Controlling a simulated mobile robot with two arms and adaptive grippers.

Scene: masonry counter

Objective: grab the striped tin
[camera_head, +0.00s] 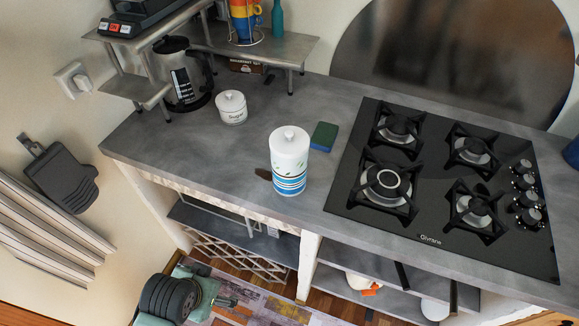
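The striped tin (289,162) is a white cylinder with a white knobbed lid, small green marks near the top and blue stripes around its lower half. It stands upright near the front edge of the grey counter (235,150), left of the hob. A small dark brown piece shows at its left side; what it is I cannot tell.
A green and blue sponge (323,136) lies just behind and right of the tin. The black gas hob (440,185) fills the right. A white sugar pot (231,107), a kettle (183,75) and a metal shelf (262,48) stand at the back left. Open shelves lie below.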

